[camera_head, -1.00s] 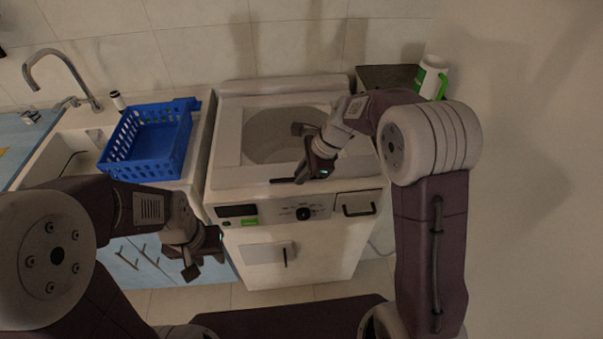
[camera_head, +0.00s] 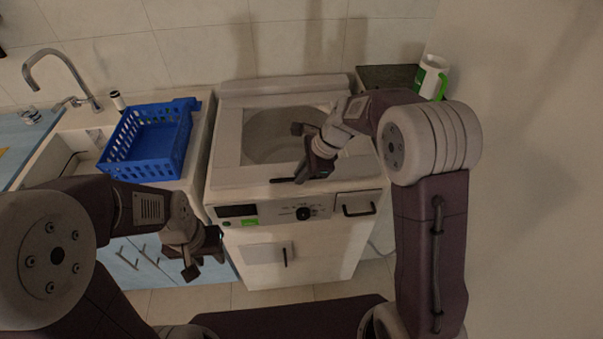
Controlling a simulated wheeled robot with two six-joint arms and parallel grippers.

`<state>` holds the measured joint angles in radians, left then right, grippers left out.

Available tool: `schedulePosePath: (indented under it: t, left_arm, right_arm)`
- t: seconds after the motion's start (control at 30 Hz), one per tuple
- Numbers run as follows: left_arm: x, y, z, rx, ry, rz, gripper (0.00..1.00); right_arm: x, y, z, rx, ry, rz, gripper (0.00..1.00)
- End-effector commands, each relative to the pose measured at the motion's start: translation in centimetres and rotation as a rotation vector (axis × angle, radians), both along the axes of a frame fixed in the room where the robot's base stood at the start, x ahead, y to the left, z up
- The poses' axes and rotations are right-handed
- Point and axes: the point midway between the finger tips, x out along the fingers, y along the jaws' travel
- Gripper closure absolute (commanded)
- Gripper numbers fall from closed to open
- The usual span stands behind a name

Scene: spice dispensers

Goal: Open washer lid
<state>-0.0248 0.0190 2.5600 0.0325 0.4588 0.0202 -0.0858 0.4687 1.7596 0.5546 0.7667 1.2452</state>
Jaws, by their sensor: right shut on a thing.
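The white washer (camera_head: 320,245) stands in the middle, with its lid (camera_head: 228,170) on top. The lid lies flat or nearly so, and a grey drum shows through its window (camera_head: 268,140). A dark handle bar (camera_head: 283,180) shows at the lid's front edge. My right gripper (camera_head: 302,172) is over this front edge, shut on the lid handle; the gripper hides part of the handle. My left gripper (camera_head: 206,266) hangs in front of the washer's left side, low and apart from it. Its fingers look spread and empty.
A blue basket (camera_head: 150,165) stands on the counter left of the washer, near a sink and faucet (camera_head: 60,60). A control panel with a dark knob (camera_head: 303,213) is on the washer's front. A white and green jug (camera_head: 432,75) stands behind right. A wall bounds the right.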

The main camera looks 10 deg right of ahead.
Motion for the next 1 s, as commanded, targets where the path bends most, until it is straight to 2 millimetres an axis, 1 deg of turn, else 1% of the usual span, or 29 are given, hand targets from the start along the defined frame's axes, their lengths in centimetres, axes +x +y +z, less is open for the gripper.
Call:
schedulePosePath:
  t: [0.17, 0.27, 0.37, 0.47, 0.57, 0.6, 0.67, 0.7, 0.9, 1.0]
  left_arm:
    - [0.0, 0.0, 0.4, 0.0, 0.0, 0.0, 0.64]
    - [0.0, 0.0, 1.7, 0.0, 0.0, 0.0, 0.64]
    - [0.0, 0.0, 3.8, 0.0, 0.0, 0.0, 0.64]
    - [0.0, 0.0, 6.9, 0.0, 0.0, 0.0, 0.64]
    - [0.0, 0.0, 10.5, 0.0, 0.0, 0.0, 0.64]
    - [0.0, 0.0, 12.0, 0.0, 0.0, 0.0, 0.64]
    - [0.0, 0.0, 14.3, 0.0, 0.0, 0.0, 0.64]
    - [0.0, 0.0, 15.8, 0.0, 0.0, 0.0, 0.64]
    - [0.0, 0.0, 22.5, 0.0, 0.0, 0.0, 0.64]
    - [0.0, 0.0, 25.4, 0.0, 0.0, 0.0, 0.64]
  right_arm:
    - [0.1, 0.1, 0.5, 0.003, -0.001, 0.0, 1.0]
    - [0.2, 0.1, 1.7, 0.003, -0.001, 0.0, 1.0]
    - [0.5, 0.1, 3.8, 0.003, -0.002, 0.0, 1.0]
    - [1.0, 0.1, 6.6, 0.002, -0.004, -0.001, 1.0]
    - [1.9, 0.1, 9.9, 0.002, -0.005, -0.002, 1.0]
    - [2.3, 0.1, 11.3, 0.002, -0.005, -0.002, 1.0]
    - [3.0, 0.1, 13.2, 0.002, -0.005, -0.002, 1.0]
    - [3.6, 0.1, 14.5, 0.001, -0.006, -0.002, 1.0]
    - [6.4, 0.0, 19.8, 0.002, -0.006, -0.003, 1.0]
    - [7.8, 0.0, 21.8, 0.002, -0.005, -0.003, 1.0]
